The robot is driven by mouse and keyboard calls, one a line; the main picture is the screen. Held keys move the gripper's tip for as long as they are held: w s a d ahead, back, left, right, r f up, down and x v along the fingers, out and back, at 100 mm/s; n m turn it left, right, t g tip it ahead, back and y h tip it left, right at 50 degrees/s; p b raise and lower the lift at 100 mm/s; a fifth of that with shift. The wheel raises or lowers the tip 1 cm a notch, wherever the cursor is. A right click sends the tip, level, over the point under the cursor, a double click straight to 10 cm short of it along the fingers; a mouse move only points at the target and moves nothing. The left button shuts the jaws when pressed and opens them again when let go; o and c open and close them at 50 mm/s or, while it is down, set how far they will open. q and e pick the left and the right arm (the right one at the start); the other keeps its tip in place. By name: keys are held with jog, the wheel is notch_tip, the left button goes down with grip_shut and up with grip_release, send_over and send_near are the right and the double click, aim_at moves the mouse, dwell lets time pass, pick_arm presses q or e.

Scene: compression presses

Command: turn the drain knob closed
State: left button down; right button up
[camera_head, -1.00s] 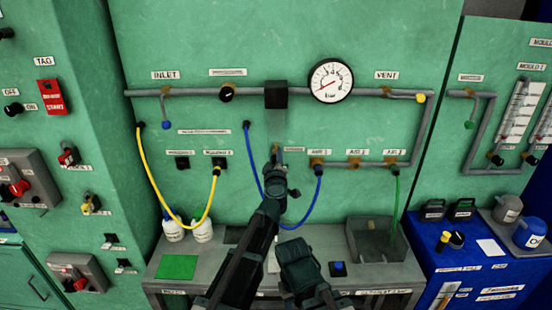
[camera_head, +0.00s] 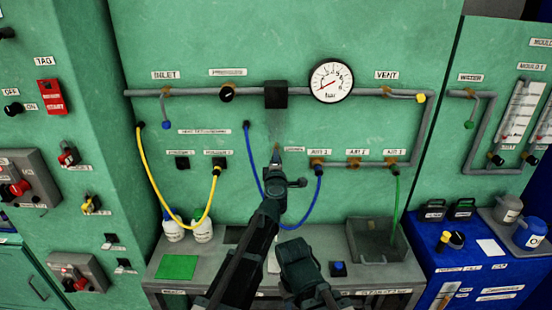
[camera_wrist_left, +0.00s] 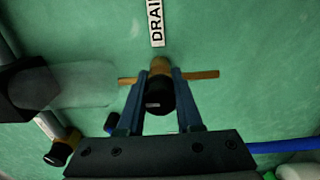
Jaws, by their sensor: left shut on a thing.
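The drain knob (camera_wrist_left: 159,96) is a black round cap on a brass valve body, seen in the left wrist view. A thin brass pipe piece (camera_wrist_left: 205,75) passes behind it, and a label beginning "DRAI" (camera_wrist_left: 156,20) is above. My left gripper (camera_wrist_left: 161,76) has one finger on each side of the knob and is shut on it. In the head view my left gripper (camera_head: 276,158) is at the wall below the black block, and it mostly hides the knob. The knob's exact turn angle is hard to tell.
A clear tube (camera_wrist_left: 65,86) runs from a black block (camera_head: 276,95) on the pipe. A gauge (camera_head: 331,80) is up and right. Blue hoses (camera_head: 318,200) hang beside my arm. A grey bench (camera_head: 215,268) with a sink (camera_head: 375,240) stands below.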

dwell(0.4)
pick_arm(q)
jog(key=c, duration=0.6)
grip_release()
jog(key=shift+o, duration=0.2)
jog(key=shift+s, duration=0.1)
